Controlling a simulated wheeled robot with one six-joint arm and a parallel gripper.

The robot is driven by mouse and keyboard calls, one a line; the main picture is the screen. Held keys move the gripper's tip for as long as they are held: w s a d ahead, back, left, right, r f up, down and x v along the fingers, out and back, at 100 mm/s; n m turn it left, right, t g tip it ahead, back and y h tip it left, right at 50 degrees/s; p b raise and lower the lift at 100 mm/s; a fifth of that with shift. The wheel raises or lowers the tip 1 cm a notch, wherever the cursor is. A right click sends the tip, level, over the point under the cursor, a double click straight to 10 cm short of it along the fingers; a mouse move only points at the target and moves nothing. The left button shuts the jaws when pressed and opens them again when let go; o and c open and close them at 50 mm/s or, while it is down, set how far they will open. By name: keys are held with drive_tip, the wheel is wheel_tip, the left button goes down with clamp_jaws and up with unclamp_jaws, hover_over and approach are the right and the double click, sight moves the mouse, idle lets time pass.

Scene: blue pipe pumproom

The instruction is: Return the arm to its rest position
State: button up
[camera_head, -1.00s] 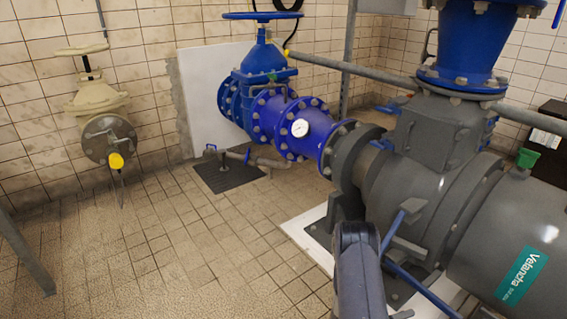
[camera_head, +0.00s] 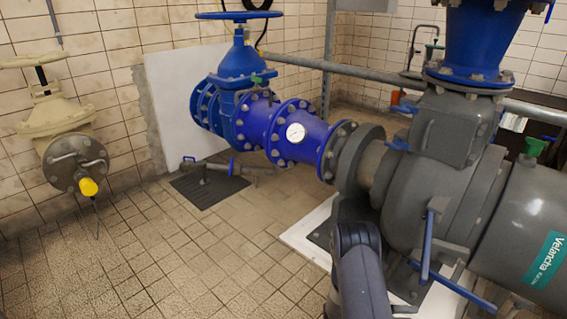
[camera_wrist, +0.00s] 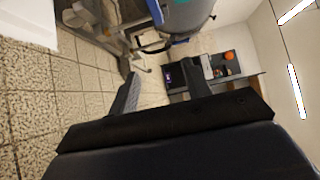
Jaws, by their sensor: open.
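My arm (camera_head: 362,275) shows at the bottom centre of the head view as a dark grey link, bent at the top, in front of the grey pump. My gripper is not visible in the head view. In the wrist view my gripper (camera_wrist: 160,85) has its two dark fingers spread apart, with nothing between them. The wrist picture is tilted, with tiled floor on the left and ceiling lights on the right.
The grey pump (camera_head: 410,190) with blue levers (camera_head: 427,247) stands close by at the right. A blue pipe (camera_head: 255,125) with a gauge runs behind it. A cream valve (camera_head: 58,125) is on the left wall. Tiled floor (camera_head: 150,260) at the left is clear.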

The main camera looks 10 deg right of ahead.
drive_tip(key=shift+w+a+p, duration=0.25)
drive_tip(key=shift+a+p, duration=0.05)
drive_tip(key=shift+a, duration=0.65)
drive_tip(key=shift+w+a+p, duration=0.2)
drive_tip(key=shift+a+p, duration=0.1)
drive_tip(key=shift+a, duration=0.6)
drive_tip(key=shift+r, duration=0.1)
